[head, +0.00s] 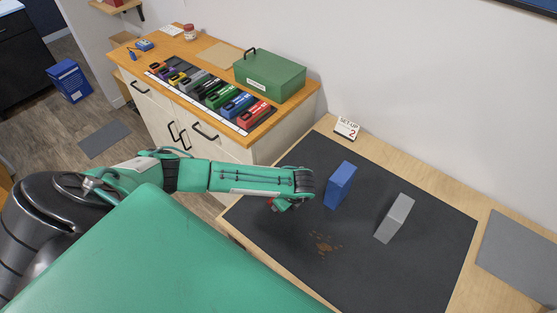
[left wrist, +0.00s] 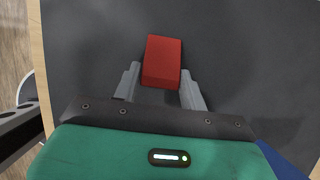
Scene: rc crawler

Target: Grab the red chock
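The red chock (left wrist: 161,62) is a red block over the dark mat, between the grey fingertips of my left gripper (left wrist: 160,78) in the left wrist view. The fingers are spread to either side of it. A thin gap seems to show on the left, and the right finger is very close to it or touching. In the head view, my left gripper (head: 281,204) is low over the mat's left part. Only a small red bit of the chock (head: 271,203) shows there; the rest is hidden behind the gripper. My right gripper is not in view.
A blue block (head: 340,185) and a grey block (head: 394,218) stand on the dark mat (head: 400,275), right of my left gripper. A "SET-UP 2" card (head: 346,128) is at the back. A cabinet holds a green box (head: 270,76) and a rack of coloured items (head: 211,94).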

